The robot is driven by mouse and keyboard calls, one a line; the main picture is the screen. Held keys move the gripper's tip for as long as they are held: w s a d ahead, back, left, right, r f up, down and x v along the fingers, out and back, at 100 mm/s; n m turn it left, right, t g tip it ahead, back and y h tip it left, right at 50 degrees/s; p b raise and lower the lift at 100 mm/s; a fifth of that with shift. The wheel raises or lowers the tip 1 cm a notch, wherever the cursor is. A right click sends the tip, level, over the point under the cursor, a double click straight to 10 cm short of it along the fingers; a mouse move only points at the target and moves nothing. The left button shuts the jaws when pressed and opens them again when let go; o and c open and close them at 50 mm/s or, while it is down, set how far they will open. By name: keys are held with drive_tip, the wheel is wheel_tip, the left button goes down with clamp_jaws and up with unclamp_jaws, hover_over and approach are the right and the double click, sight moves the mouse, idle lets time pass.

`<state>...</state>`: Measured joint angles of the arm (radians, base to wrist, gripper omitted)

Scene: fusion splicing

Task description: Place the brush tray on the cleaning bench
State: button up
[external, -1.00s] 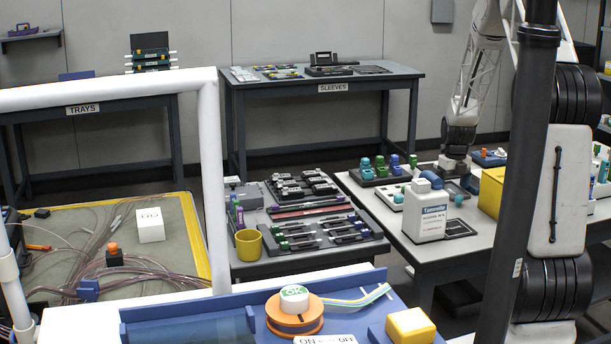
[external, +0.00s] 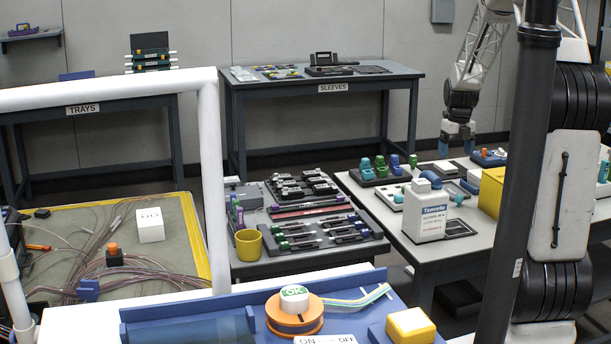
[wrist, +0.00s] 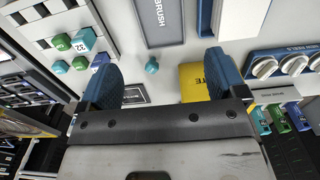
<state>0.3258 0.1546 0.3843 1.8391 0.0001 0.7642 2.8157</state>
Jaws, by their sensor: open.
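My gripper (external: 458,132) is open and empty, its blue fingers apart, above the far part of the cleaning bench (external: 408,250). In the wrist view the fingers (wrist: 165,78) point down over the white bench top. A flat grey rectangle lettered BRUSH (wrist: 160,22) lies beyond the fingertips, partly cut off by the top edge. A blue strip (wrist: 205,18) lies just right of it. I cannot tell whether either belongs to the brush tray. A small purple carrier (external: 38,30) sits on a wall shelf at the far left; I cannot tell what it is.
A white bottle (external: 425,210), a yellow box (external: 491,192) and a rack of coloured caps (external: 380,172) stand on the bench. A small teal knob (wrist: 152,65) lies between the fingers in the wrist view. A dark post (external: 520,170) stands in the foreground.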

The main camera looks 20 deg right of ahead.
drive_tip(key=shift+r, duration=0.1)
idle(0.6)
drive_tip(key=s+a+r+n+t, duration=0.1)
drive_tip(key=s+a+r+n, duration=1.3)
drive_tip(key=s+r+n, duration=0.3)
drive_tip(key=s+a+r+n, duration=0.2)
drive_tip(key=s+a+n, duration=0.2)
drive_tip(key=s+n, duration=0.5)
drive_tip(key=s+a+r+n+t, duration=0.1)
drive_tip(key=s+a+n, duration=0.4)
drive_tip(key=s+n, duration=0.4)
drive_tip(key=s, duration=0.5)
drive_tip(key=shift+r+n+t, duration=0.3)
drive_tip(key=shift+r+n, duration=0.1)
